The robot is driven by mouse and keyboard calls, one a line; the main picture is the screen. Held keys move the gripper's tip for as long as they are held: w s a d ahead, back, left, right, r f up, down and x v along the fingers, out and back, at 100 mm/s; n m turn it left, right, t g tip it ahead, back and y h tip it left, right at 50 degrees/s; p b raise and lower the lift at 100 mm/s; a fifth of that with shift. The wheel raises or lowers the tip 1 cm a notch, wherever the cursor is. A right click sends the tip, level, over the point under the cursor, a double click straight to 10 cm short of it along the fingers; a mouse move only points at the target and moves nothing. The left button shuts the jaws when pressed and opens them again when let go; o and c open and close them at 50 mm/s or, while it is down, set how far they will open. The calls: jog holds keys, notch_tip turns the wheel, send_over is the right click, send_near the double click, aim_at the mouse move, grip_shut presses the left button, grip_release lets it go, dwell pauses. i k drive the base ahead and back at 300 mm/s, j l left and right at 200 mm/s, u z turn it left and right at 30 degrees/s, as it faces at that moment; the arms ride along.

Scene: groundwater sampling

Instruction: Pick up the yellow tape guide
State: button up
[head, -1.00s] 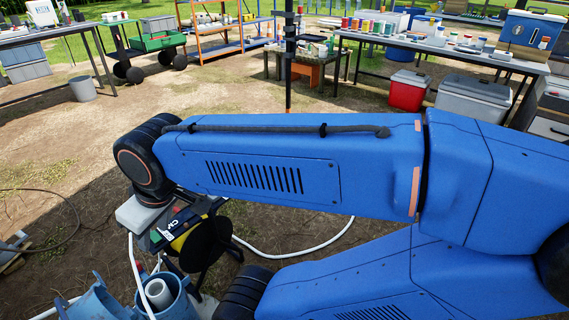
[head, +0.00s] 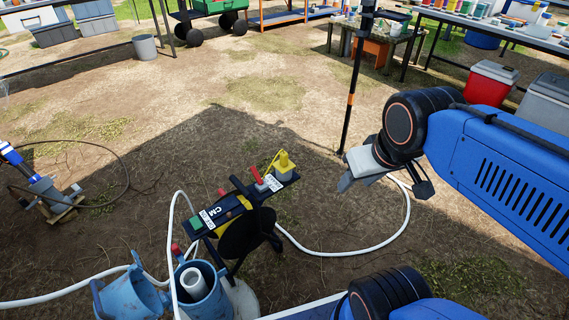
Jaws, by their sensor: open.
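The yellow tape guide (head: 284,162) sits upright on the far right end of a dark reel frame (head: 236,203) marked CM, in the middle of the head view. A thin yellow line runs at its left side. A black reel (head: 247,232) hangs under the frame. My gripper (head: 384,184) is to the right of the tape guide, apart from it, with dark fingers spread. It is open and appears empty. The wrist hides part of the gripper.
A blue well casing (head: 204,303) with a white pipe (head: 193,281) stands at the front left, its blue lid (head: 132,296) beside it. A white hose (head: 340,253) loops on the ground. A dark pole (head: 352,95) stands behind.

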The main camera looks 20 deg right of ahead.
aim_at(283, 165)
jog(key=j+z, duration=0.35)
jog(key=z, duration=0.15)
jog(key=k+j+z, duration=0.2)
jog(key=j+z, duration=0.15)
jog(key=z, duration=0.15)
jog(key=k+j+z, duration=0.15)
jog(key=z, duration=0.35)
jog(key=j, duration=0.15)
